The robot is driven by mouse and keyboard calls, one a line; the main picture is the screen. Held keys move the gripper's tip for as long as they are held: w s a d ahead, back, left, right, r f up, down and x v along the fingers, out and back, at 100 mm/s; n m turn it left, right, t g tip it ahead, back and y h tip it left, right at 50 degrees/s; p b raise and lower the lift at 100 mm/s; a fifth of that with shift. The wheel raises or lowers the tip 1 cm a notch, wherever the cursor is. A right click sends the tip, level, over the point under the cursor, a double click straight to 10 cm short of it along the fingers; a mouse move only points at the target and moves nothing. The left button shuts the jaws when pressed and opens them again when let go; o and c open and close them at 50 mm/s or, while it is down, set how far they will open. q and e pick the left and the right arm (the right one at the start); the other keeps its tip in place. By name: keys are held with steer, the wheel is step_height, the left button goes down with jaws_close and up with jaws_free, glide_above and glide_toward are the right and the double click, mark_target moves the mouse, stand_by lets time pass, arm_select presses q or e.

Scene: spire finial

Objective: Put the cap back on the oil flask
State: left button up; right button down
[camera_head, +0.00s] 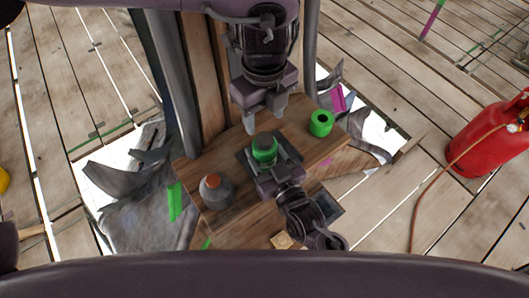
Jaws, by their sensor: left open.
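A green round piece with a dark rounded top (264,150) stands on the wooden board, near its middle. A squat grey vessel with an orange top (215,190) stands at the board's left. A green ring-like piece with a dark hole (320,123) sits at the right. I cannot tell for sure which is the flask and which the cap. My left gripper (265,119) is open and empty, pointing down just behind the dark-topped piece. My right gripper (268,158) reaches in from below, its jaws by that piece; whether they grip it is unclear.
The wooden board (235,203) has bare room between the pieces. Upright timbers and grey bars rise behind its left side. Torn grey sheet metal (150,215) and gaps in the plank floor lie around it. A red cylinder (490,135) with a hose stands far right.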

mark_target(265, 138)
arm_select(q)
step_height(265, 138, down, 7)
steer(key=shift+f, duration=0.1)
stand_by(0.3)
